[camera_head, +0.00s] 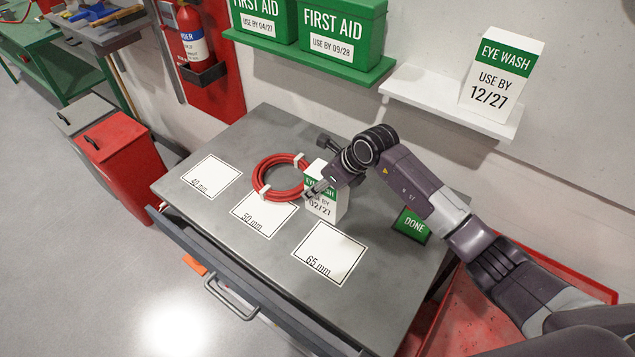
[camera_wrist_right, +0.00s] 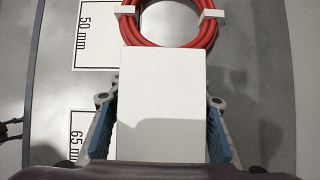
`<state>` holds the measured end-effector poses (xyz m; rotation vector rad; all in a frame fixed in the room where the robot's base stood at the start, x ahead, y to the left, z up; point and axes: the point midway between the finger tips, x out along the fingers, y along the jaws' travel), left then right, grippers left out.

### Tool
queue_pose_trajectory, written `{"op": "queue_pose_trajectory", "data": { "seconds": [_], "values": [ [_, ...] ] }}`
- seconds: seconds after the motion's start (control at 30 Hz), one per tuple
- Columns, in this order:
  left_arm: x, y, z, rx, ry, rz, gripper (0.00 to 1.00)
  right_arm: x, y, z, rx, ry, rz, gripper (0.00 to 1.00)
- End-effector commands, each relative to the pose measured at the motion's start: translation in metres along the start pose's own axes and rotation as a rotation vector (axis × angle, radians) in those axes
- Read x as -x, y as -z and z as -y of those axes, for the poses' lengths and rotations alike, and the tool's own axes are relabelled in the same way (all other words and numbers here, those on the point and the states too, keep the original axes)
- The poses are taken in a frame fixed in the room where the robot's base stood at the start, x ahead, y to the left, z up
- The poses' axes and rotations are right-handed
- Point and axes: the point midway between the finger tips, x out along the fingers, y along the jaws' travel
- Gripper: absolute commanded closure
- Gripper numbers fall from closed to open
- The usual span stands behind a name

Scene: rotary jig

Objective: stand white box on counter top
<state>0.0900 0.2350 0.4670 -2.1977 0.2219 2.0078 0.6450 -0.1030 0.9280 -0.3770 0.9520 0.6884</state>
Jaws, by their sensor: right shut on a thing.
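The white box (camera_head: 321,208) with a green EYE WASH band and the date 02/27 is upright at the grey counter top (camera_head: 262,130), between the 50 mm and 65 mm labels. My right gripper (camera_head: 318,187) comes from the right and is shut on it near its top. In the right wrist view, the box's plain white face (camera_wrist_right: 162,95) sits between the two fingers. I cannot tell whether its base touches the counter. My left gripper is not in view.
A red hose coil (camera_head: 262,175) lies directly beside the box. White labels marked 40 mm (camera_head: 211,176), 50 mm (camera_head: 264,213) and 65 mm (camera_head: 330,252) lie along the front. A green DONE sign (camera_head: 411,226) is at right. Another eye wash box (camera_head: 500,75) stands on the white wall shelf (camera_head: 430,98).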

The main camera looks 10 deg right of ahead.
Motion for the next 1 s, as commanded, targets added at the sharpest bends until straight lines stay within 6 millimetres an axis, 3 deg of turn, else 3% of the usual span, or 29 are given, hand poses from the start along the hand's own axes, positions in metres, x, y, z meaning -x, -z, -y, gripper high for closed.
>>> {"op": "queue_pose_trajectory", "data": {
  "seconds": [0.27,0.3,0.43,0.8,1.0],
  "values": [
    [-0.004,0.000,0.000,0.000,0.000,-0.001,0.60,-0.002,0.000,0.001,0.000,0.001,0.005,0.99],
    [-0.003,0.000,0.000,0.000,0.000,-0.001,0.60,-0.002,0.001,0.000,-0.001,0.000,0.001,0.51],
    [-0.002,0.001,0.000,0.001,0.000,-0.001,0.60,-0.002,0.001,0.000,-0.001,-0.001,0.000,0.38],
    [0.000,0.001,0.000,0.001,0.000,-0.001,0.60,0.003,-0.001,0.000,0.000,0.000,0.001,0.38],
    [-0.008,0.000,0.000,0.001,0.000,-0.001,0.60,0.029,0.001,0.001,0.002,0.003,0.002,0.38]
  ]
}}
